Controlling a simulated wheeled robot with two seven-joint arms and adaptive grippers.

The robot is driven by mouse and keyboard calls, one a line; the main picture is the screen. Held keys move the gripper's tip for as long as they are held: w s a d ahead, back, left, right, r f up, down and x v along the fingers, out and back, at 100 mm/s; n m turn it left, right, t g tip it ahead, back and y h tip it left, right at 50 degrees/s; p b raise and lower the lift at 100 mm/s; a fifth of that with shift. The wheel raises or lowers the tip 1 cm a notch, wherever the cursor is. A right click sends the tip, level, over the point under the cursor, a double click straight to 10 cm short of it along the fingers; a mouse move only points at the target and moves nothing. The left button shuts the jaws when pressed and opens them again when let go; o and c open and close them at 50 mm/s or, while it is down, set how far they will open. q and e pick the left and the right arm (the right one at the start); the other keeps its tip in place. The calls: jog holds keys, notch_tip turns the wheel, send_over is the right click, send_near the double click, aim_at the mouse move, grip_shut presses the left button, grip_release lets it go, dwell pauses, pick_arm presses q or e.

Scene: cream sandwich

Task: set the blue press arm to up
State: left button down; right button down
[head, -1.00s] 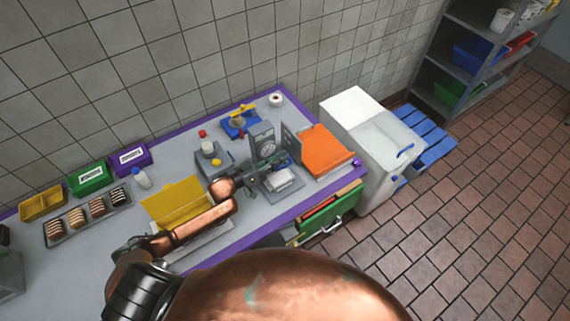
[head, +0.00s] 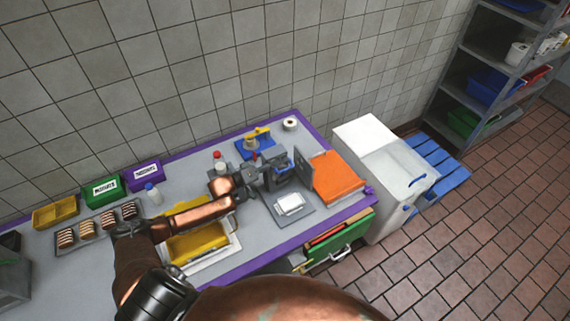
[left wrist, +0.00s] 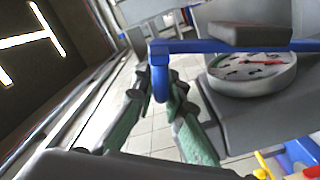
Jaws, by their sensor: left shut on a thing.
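My left gripper (head: 277,172) is shut on the blue press arm (head: 285,163) at the press, towards the back right of the counter. In the left wrist view the blue press arm (left wrist: 215,46) runs across the top as a bar. Its downturned end (left wrist: 160,82) sits between the green-padded fingers. The bar passes above a round dial (left wrist: 250,72) with a red needle. In the head view my gripper hides most of the press. A pale block (head: 290,204) lies on the grey plate in front of it, clear of the gripper. My right gripper does not show.
A blue device with a yellow top (head: 257,134) and a tape roll (head: 290,124) are behind. A yellow tray (head: 197,245) lies under my left arm. A green drawer (head: 340,243) stands open at the front.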

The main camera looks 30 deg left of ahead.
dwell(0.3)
pick_arm(q)
jog(key=c, duration=2)
grip_release()
jog(key=shift+a+f, duration=0.1)
